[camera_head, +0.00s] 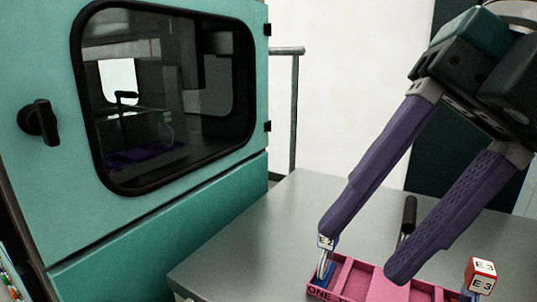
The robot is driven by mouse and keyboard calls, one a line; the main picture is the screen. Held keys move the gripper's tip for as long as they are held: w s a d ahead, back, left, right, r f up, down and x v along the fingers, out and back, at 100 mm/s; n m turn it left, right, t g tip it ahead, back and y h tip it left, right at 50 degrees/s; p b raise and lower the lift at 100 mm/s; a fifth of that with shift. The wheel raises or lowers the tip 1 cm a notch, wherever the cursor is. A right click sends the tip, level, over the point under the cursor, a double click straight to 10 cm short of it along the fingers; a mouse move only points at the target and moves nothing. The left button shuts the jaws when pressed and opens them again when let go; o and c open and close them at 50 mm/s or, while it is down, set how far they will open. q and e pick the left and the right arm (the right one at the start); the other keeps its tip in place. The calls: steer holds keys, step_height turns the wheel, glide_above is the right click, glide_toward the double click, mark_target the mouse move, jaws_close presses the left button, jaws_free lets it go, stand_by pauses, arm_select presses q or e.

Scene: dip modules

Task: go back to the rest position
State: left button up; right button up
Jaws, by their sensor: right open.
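My right gripper (366,254) comes in from the upper right, its two long purple fingers spread wide and pointing down over the pink tray (391,289). Nothing shows between the fingertips. A module labelled E2 (326,243) stands at the tray's left end, right below the left fingertip. I cannot tell whether they touch. A module labelled E3 (482,275), with a red and white top, stands at the tray's right side, apart from the fingers. The lower edge of the picture cuts off the tray. My left gripper is not in view.
A teal machine (170,222) with a dark window and a shut-looking door fills the left. The grey table (240,240) is bare between machine and tray. A black upright handle (409,215) stands behind the tray, between the fingers in the picture. A grey rail (294,110) stands behind.

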steer(key=s+a+r+n+y, duration=0.1)
steer(key=s+a+r+y, duration=0.2)
steer(key=a+r+y, duration=0.7)
steer(key=w+d+r+m+t+y, duration=0.35)
steer(key=w+r+m+t, duration=0.35)
steer(key=m+t, duration=0.45)
steer(key=w+d+f+m+t+h, duration=0.35)
steer(key=d+m+t+h, duration=0.45)
steer(key=m+t+h, duration=0.4)
steer(key=d+f+m+g+h, duration=0.6)
steer(key=d+f+m+h, duration=0.15)
steer(key=f, duration=0.45)
steer(key=s+d+f+m+g+h, duration=0.1)
steer(key=s+f+g, duration=0.2)
steer(key=f, duration=0.3)
steer(key=s+d+f+m+g, duration=0.1)
steer(key=s+f+g, duration=0.25)
steer(key=f, duration=0.25)
steer(key=s+f+g+p, duration=0.1)
steer(key=s+f+g, duration=0.25)
steer(key=s, duration=0.35)
steer(key=s+f+g+p, duration=0.2)
steer(key=s+g, duration=0.2)
steer(key=s, duration=0.4)
step_height(320, 180, up, 31)
steer(key=w+p, duration=0.1)
steer(key=p, duration=2.9)
steer(key=shift+a+n+t+y, duration=0.2)
steer(key=shift+n+t+y, duration=0.1)
steer(key=shift+n+t, duration=0.1)
